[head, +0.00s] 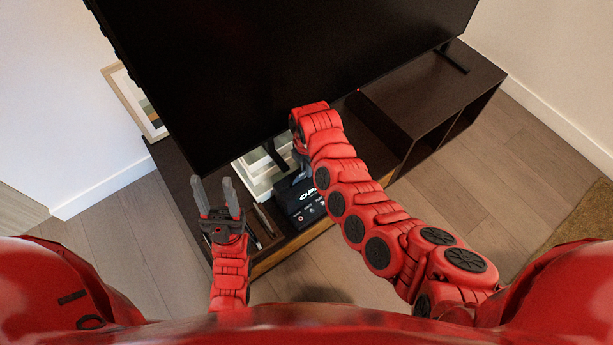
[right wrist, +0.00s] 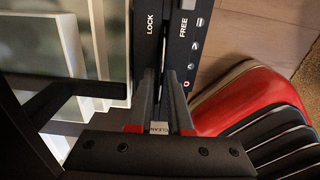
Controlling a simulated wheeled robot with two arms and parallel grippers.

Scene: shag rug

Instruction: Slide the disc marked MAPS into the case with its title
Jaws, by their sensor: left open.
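I cannot make out a disc marked MAPS or a case with that title in either view. My left gripper (head: 216,190) is open and empty, its two fingers pointing up over the left part of the cabinet. My right gripper is mostly hidden behind my arm in the head view. In the right wrist view my right gripper (right wrist: 162,78) has its fingers close together beside a black box (right wrist: 186,45) lettered LOCK and FREE. A small pale label (right wrist: 159,128) reading CLEAN shows between them. I cannot tell whether they hold anything.
The black box also shows in the head view (head: 297,203). Pale-edged flat panels (right wrist: 68,50) lie beside it. A large dark screen (head: 270,65) overhangs the brown cabinet (head: 420,90). A framed picture (head: 133,102) leans at the left. Wood floor (head: 470,165) is clear at right.

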